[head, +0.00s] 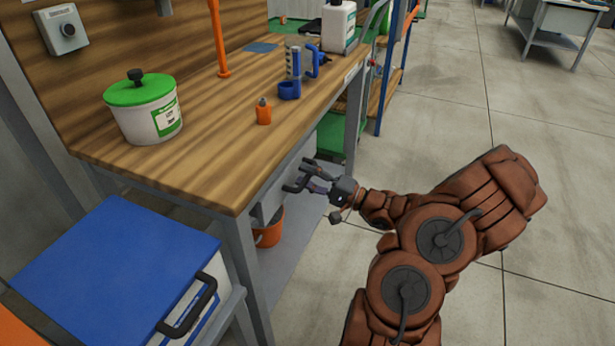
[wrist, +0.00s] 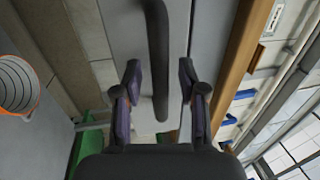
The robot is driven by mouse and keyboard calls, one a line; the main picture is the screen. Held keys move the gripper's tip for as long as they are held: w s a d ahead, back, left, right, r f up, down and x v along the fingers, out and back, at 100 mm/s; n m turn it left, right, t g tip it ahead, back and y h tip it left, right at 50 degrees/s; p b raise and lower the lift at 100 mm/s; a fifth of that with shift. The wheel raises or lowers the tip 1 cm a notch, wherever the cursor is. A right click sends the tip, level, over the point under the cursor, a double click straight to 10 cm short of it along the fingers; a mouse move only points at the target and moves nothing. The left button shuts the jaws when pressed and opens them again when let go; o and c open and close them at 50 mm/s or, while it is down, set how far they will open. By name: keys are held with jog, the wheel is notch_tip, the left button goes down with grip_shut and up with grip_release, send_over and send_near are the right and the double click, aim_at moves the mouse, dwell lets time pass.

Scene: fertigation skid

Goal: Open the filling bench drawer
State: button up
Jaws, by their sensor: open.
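The filling bench (head: 215,85) has a striped wood top, with the grey drawer (head: 268,205) under its front edge. In the wrist view the grey drawer front (wrist: 118,25) fills the upper middle, with a dark bar handle (wrist: 158,50) running up and down the picture. My gripper (head: 303,177) is at the drawer front, below the bench top. In the wrist view my gripper (wrist: 159,80) is open, one finger on each side of the handle, with gaps on both sides. In the head view the handle is hidden or too small to make out.
On the bench stand a white tub with a green lid (head: 143,107), an orange bottle (head: 264,111), a blue holder (head: 292,75) and a white jug (head: 338,25). A blue-lidded box (head: 115,258) is at left. An orange bucket (head: 268,232) sits below.

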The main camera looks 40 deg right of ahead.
grip_shut()
dwell(0.4)
dwell(0.4)
